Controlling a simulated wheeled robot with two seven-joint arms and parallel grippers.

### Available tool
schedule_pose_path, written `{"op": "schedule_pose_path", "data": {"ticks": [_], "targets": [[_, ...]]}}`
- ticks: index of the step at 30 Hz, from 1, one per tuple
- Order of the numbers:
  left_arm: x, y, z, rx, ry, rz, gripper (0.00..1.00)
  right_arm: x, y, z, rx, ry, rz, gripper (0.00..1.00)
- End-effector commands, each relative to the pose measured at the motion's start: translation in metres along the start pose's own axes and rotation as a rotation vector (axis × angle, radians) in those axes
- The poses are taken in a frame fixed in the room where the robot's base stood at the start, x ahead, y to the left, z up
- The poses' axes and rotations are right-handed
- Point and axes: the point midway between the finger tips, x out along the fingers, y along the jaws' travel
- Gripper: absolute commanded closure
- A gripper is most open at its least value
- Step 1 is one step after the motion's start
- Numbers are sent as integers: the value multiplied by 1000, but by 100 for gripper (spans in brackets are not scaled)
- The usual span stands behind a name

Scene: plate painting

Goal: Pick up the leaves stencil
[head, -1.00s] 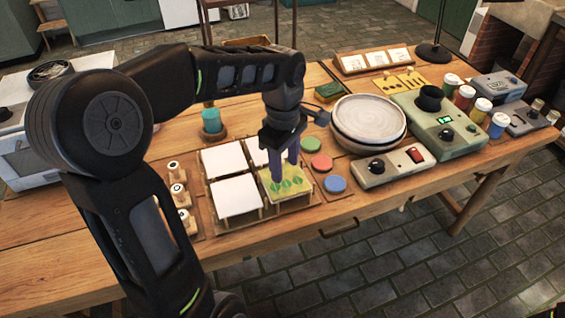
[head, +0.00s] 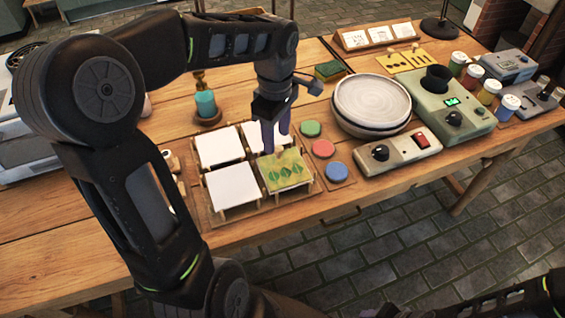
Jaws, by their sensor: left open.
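The leaves stencil (head: 286,172), a yellow-green plate with dark green leaf shapes, lies at the front right place of a wooden rack (head: 243,213). White plates (head: 232,191) stand in the rack's other places. My left gripper (head: 277,142) is open, with its fingers pointing down near the stencil's back edge. Nothing shows between the fingers. Whether the fingertips touch the stencil cannot be told. The gripper partly hides the back right white plate. My right gripper is out of view.
Green, red and blue discs (head: 322,148) lie right of the rack. Grey stacked bowls (head: 372,101), a control box (head: 400,148) and a green-grey machine (head: 447,105) stand further right.

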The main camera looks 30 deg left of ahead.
Motion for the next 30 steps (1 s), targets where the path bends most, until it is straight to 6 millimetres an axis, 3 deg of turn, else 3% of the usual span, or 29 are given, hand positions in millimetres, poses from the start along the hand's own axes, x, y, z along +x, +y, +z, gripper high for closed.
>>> {"op": "schedule_pose_path", "data": {"ticks": [8, 20, 30], "targets": [[2, 0, 0, 1, 0, 0, 52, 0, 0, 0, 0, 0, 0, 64], [50, 3, 2, 1, 0, -2, 52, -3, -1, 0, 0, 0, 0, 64], [52, 3, 3, 1, 0, 0, 52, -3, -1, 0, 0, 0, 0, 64]]}}
